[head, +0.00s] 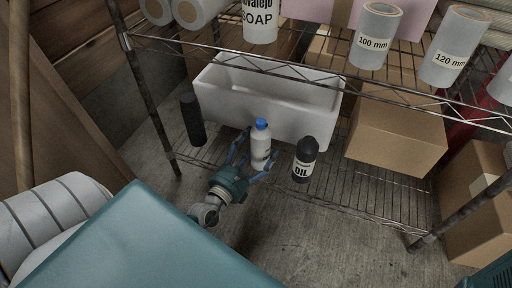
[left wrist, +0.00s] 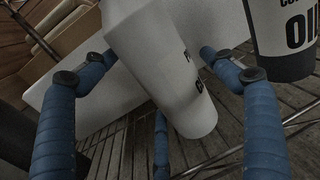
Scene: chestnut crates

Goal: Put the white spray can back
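The white spray can (head: 260,150) with a blue cap stands, seemingly upright, at the front of the lower wire shelf, in front of the white tub. My left gripper (head: 252,158) reaches it from the front, with blue fingers spread on both sides of it. In the left wrist view, the can (left wrist: 160,65) appears tilted between the spread fingers of the gripper (left wrist: 152,62). The fingers look open around it, and I see no clear grip. Whether a fingertip touches the can is hard to tell. My right gripper is not in view.
A black OIL bottle (head: 305,160) stands close to the right of the can; a dark cylinder (head: 192,120) stands to the left. The white tub (head: 225,105) is behind. A cardboard box (head: 395,135) is at right. The upper shelf's front rail (head: 300,66) runs above.

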